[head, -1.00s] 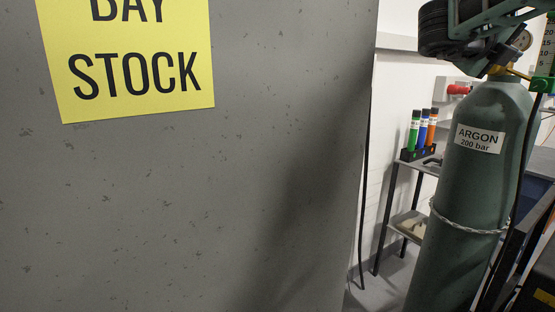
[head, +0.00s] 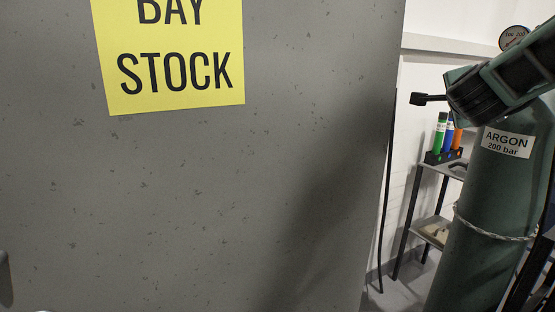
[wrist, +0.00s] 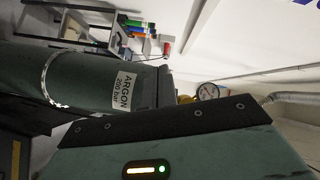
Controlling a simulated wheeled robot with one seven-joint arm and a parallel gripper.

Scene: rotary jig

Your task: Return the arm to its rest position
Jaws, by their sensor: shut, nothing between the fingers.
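My arm (head: 505,85) reaches in from the upper right of the head view, dark green with a black ribbed collar. A small black piece on a thin stem juts left from it, in front of the white wall. In the wrist view the housing of my gripper (wrist: 155,122), green with a bolted black plate and a lit bar, fills the bottom. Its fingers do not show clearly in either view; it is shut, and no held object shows. In the head view my arm overlaps the top of the green argon cylinder (head: 485,210); I cannot tell the gap. The cylinder also shows in the wrist view (wrist: 85,75).
A large grey panel (head: 230,200) with a yellow BAY STOCK sign (head: 172,92) fills the left and middle of the head view. A small shelf (head: 432,232) with coloured tubes (head: 441,133) stands by the white wall. A gauge (wrist: 208,91) is near the cylinder's top.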

